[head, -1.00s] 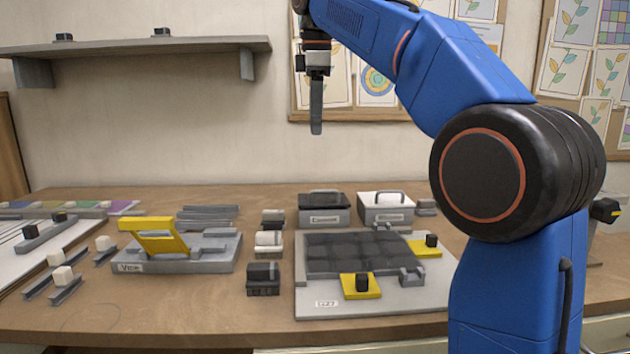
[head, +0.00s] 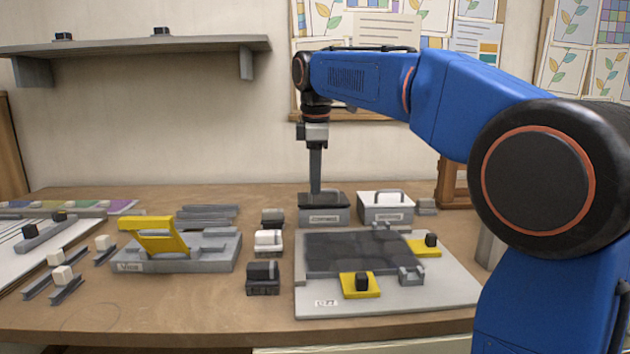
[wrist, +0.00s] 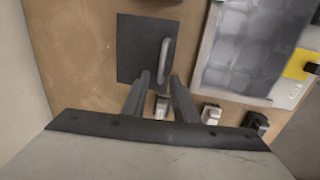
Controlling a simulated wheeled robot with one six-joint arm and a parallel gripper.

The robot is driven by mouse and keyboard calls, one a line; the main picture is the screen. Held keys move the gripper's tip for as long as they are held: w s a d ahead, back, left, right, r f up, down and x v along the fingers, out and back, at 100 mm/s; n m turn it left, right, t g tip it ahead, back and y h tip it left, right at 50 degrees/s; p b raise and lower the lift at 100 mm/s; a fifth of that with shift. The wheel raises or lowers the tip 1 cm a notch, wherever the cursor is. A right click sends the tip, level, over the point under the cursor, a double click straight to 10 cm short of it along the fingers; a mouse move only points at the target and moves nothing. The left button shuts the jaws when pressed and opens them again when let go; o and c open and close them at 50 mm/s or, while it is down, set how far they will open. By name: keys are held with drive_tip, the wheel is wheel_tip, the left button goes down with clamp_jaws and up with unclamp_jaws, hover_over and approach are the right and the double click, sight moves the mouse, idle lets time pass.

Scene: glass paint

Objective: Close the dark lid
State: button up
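The dark lid (head: 335,199) is a flat, near-black plate on top of a grey labelled box (head: 323,217) at the back middle of the bench. In the wrist view the lid (wrist: 133,45) looks square, with a grey bar handle (wrist: 167,58) near its right edge. My gripper (head: 316,190) points straight down over the lid, its tips at or just above it. In the wrist view my gripper (wrist: 160,78) shows two fingers apart, with the near end of the handle close to the gap between them. I cannot tell whether they touch it.
A white-lidded box (head: 385,205) stands close on the right. A grey board (head: 440,292) with dark panes and yellow clamps lies in front. Small blocks (head: 268,242) and a grey fixture with a yellow lever (head: 155,237) are to the left.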

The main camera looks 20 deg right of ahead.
drive_tip(key=shift+f, duration=0.2)
clamp_jaws()
idle(1.4)
